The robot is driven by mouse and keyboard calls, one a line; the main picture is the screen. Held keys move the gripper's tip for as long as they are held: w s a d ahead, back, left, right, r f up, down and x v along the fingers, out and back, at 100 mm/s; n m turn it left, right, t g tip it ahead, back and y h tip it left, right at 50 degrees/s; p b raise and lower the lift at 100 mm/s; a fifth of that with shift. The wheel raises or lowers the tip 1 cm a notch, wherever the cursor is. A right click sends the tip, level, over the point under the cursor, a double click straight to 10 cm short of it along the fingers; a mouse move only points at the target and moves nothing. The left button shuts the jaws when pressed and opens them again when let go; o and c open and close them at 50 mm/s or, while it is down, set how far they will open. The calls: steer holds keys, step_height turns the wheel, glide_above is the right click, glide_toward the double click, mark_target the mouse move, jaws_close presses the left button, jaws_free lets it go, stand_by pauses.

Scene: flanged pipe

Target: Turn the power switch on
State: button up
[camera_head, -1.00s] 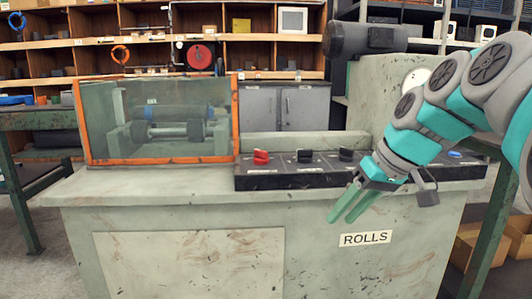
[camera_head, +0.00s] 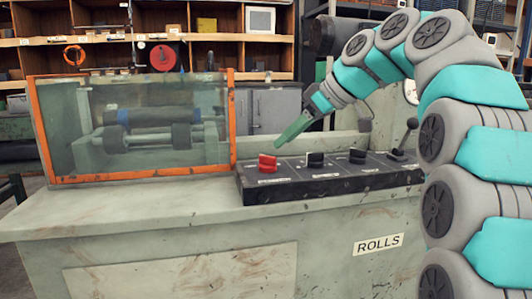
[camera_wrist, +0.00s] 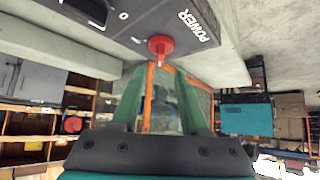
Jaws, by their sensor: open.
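The power switch (camera_head: 267,163) is a red knob at the left end of the black control panel (camera_head: 330,187). In the wrist view the red knob (camera_wrist: 160,46) sits beside the white POWER lettering. My gripper (camera_head: 283,141) is just above and slightly right of the knob in the head view, its green fingers slanting down to the left. In the wrist view my gripper (camera_wrist: 161,74) is open and empty, with the knob beyond the fingertips and lined up between them. I see no contact with the knob.
Two black knobs (camera_head: 316,160) (camera_head: 357,156) and a black lever (camera_head: 405,138) stand farther right on the panel. An orange-framed glass guard (camera_head: 233,120) over the rollers rises close left of the red knob. The bench front carries a ROLLS label (camera_head: 378,244).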

mark_target(268, 163)
steer(key=x, duration=0.6)
steer(key=shift+c, duration=0.3)
jaws_close()
